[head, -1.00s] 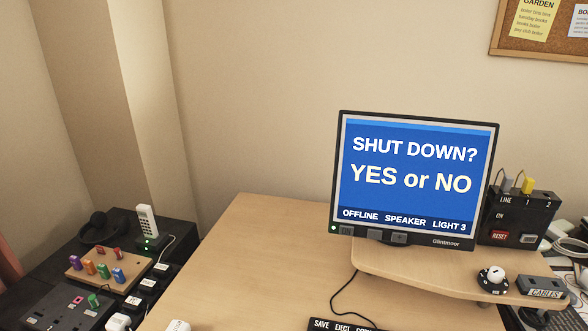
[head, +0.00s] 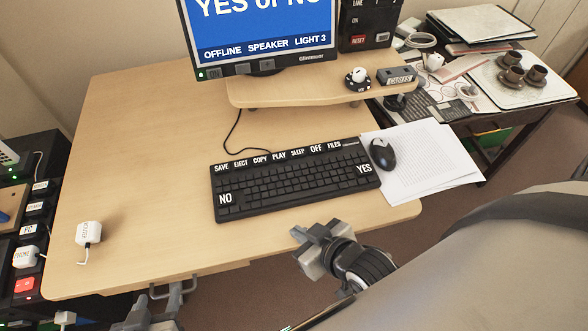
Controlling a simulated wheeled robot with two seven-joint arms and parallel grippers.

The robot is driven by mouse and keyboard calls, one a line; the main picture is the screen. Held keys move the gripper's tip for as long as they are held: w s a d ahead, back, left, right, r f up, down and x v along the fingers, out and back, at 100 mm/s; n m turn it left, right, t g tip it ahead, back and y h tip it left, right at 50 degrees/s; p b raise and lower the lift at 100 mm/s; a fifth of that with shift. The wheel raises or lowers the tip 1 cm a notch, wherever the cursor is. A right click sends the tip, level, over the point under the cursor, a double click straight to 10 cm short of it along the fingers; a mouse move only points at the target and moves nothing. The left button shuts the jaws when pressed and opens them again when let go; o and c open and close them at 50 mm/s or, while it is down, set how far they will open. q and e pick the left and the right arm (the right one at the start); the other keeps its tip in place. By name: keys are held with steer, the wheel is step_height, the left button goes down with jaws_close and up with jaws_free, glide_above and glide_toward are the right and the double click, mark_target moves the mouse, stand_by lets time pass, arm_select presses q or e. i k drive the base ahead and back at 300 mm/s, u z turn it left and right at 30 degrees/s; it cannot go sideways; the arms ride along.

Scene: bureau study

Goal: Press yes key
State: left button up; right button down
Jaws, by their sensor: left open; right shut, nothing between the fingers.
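The black keyboard (head: 285,185) lies on the desk with large white labels on some keys. The YES key (head: 364,169) is at its right end and the NO key (head: 225,198) at its left end. The monitor (head: 262,38) shows a blue screen, its top cut off, with part of "YES or NO" visible. My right gripper (head: 312,243) is shut and empty at the desk's front edge, below and left of the YES key and apart from the keyboard. My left gripper (head: 157,308) is open at the bottom left, by the desk's front edge, partly cut off.
A mouse (head: 382,153) sits on white papers (head: 430,165) right of the keyboard. A wooden riser (head: 300,92) holds a knob and a CABLES box (head: 396,75). A white plug (head: 88,233) lies on the left. The desk left of the keyboard is mostly clear.

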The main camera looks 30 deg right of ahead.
mark_target(366, 168)
steer(key=z, duration=1.5)
steer(key=k, duration=0.3)
steer(key=i, duration=0.3)
